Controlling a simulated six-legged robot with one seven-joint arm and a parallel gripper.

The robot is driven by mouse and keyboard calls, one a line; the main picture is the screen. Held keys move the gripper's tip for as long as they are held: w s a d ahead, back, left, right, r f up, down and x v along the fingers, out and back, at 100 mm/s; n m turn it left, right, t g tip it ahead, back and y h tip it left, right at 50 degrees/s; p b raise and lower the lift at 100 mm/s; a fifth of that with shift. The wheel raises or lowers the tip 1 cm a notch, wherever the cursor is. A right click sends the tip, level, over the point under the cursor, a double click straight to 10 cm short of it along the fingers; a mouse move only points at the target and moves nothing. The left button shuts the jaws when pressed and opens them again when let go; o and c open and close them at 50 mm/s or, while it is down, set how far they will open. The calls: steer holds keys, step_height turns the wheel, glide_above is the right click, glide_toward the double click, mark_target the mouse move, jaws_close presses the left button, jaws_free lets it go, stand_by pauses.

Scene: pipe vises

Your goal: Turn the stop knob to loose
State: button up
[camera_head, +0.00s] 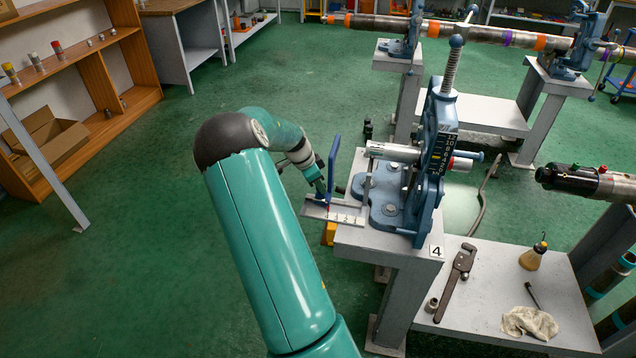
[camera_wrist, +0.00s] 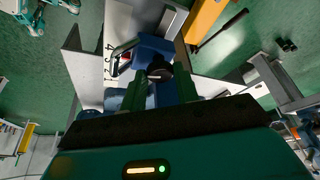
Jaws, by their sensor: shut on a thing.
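The stop knob (camera_wrist: 158,69) is a small dark round knob on a blue block in the wrist view. My gripper (camera_wrist: 160,82) has its two green fingers on either side of it and is shut on it. In the head view my gripper (camera_head: 322,190) reaches down to the grey stop plate (camera_head: 345,217) at the left edge of the vise stand, and the knob is hidden there. A blue upright bar (camera_head: 333,160) rises beside my gripper. The blue vise (camera_head: 437,140) holds a short grey pipe (camera_head: 392,152). I cannot read any loose or tight mark.
The vise stand, with label 4 (camera_head: 436,252), has a lower shelf with a pipe wrench (camera_head: 457,280), an oil can (camera_head: 533,255) and a rag (camera_head: 530,323). Another vise stand (camera_head: 545,95) stands behind.

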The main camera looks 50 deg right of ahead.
steer(key=shift+s+n+t, duration=0.15)
steer(key=shift+n+t, duration=0.45)
steer(key=shift+n, duration=1.1)
steer(key=o, duration=1)
steer(key=shift+c, duration=0.2)
steer(key=v, duration=1.4)
steer(key=shift+a, duration=0.2)
steer(key=shift+s+f, duration=0.1)
steer(key=shift+f, duration=0.05)
